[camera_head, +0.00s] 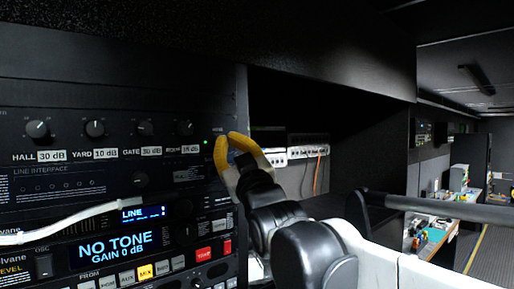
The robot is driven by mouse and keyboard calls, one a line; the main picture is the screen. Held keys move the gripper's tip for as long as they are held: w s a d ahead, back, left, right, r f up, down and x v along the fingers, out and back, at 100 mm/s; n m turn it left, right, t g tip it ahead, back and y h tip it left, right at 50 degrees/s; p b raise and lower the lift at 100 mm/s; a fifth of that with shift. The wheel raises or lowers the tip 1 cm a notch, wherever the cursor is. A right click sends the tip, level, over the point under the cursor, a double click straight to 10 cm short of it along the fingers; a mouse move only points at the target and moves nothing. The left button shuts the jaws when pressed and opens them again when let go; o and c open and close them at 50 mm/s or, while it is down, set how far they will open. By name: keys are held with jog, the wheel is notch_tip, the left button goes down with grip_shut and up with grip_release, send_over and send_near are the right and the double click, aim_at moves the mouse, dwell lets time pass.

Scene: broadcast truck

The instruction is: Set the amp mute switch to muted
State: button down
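The amp panel with a row of knobs (95,128) is at the upper left, with dB labels under the knobs. At its right end are a small green light (205,142) and a small blurred label. The mute switch itself is not clearly visible; my gripper may be hiding it. My gripper (229,137) has yellow fingers, and its tips are in front of the panel's right end, just right of the green light. The tips appear close together, with a gap lower between the fingers. Whether they touch the panel or hold anything cannot be seen.
Below the amp are a blue "NO TONE" display (113,246), coloured buttons (146,271) and a white cable (75,222) crossing the rack front. Right of the rack is a dark recess with white sockets (307,146). A grey rail (440,207) and a cluttered desk (432,240) are farther right.

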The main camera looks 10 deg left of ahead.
jog(key=shift+w+a, duration=0.2)
dwell(0.4)
jog(key=shift+s+d, duration=0.1)
jog(key=shift+d, duration=0.05)
jog(key=shift+s+d, duration=0.4)
jog(key=shift+d, duration=0.05)
jog(key=shift+s+d+r+p, duration=0.2)
jog(key=shift+s+d+p, duration=0.1)
jog(key=shift+s+d, duration=0.6)
jog(key=shift+s+d+r+p, duration=0.15)
jog(key=shift+s+d+p, duration=0.15)
jog(key=shift+s+d, duration=0.6)
jog(key=shift+w, duration=0.2)
